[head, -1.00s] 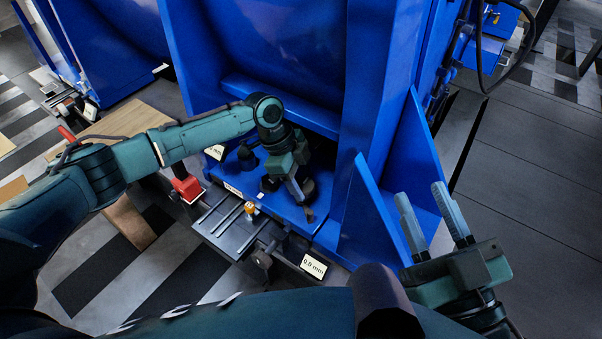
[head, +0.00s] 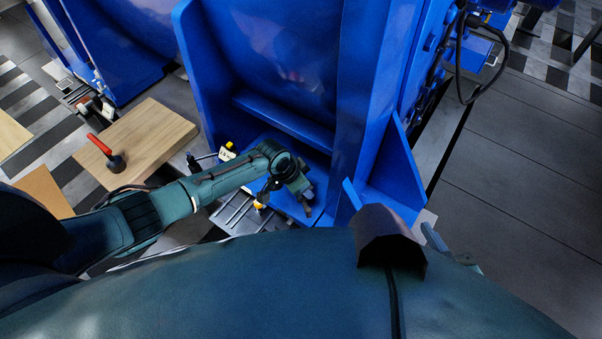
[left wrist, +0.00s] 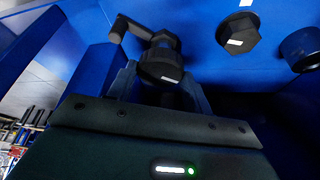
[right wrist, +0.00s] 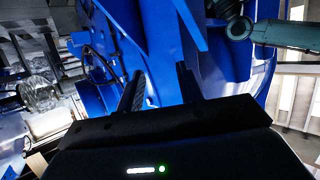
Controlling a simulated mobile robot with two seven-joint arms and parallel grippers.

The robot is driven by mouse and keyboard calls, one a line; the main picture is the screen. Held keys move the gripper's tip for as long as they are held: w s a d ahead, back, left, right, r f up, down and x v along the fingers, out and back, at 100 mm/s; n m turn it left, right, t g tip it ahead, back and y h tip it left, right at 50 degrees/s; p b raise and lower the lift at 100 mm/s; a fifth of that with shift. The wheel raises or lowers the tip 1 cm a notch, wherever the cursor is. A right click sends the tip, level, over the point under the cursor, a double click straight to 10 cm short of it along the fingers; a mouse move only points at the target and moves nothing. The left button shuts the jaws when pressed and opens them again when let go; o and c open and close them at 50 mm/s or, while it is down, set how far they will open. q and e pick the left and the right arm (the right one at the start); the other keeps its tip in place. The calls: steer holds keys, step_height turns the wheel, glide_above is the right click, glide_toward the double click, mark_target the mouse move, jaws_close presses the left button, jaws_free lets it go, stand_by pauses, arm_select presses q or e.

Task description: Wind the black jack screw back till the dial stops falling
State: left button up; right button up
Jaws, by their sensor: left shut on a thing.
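The black jack screw (left wrist: 161,62) shows in the left wrist view, with a bent black arm at its upper left and a white mark on its head. My left gripper (left wrist: 160,85) is shut on it, one finger on each side. In the head view my left gripper (head: 304,200) is low at the blue machine foot, and its arm hides much of the screw. My right gripper (right wrist: 160,80) is open and empty beside blue metalwork; in the head view my own body mostly hides it. No dial reading can be read now.
The tall blue motor frame (head: 355,110) stands over the left gripper. Other black bolt heads (left wrist: 238,35) sit near the screw. A wooden board (head: 150,140) with a red-handled tool (head: 104,148) lies at left. Grey floor (head: 520,190) is clear at right.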

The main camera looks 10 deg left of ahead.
arm_select(q)
steer(key=n+p, duration=0.1)
steer(key=n+y+p, duration=0.1)
steer(key=n, duration=0.1)
steer(key=shift+d+r+p, duration=0.15)
steer(key=shift+r+p, duration=0.05)
steer(key=shift+p, duration=0.1)
steer(key=shift+f+n+t+y+p, duration=0.1)
steer(key=shift+n+t+y+p, duration=0.2)
steer(key=shift+n+p, duration=0.4)
arm_select(e)
steer(key=shift+m+t, duration=0.4)
steer(key=shift+m, duration=0.5)
steer(key=shift+s+d+r, duration=0.15)
steer(key=shift+d+r, duration=0.15)
steer(key=shift+r, duration=0.6)
steer(key=shift+s+d+r, duration=0.2)
steer(key=shift+d+r, duration=0.1)
steer(key=shift+r, duration=0.55)
steer(key=shift+s+d+r, duration=0.15)
steer(key=shift+d+r, duration=0.15)
steer(key=shift+r, duration=0.6)
steer(key=shift+d, duration=0.1)
arm_select(q)
steer(key=o, duration=1)
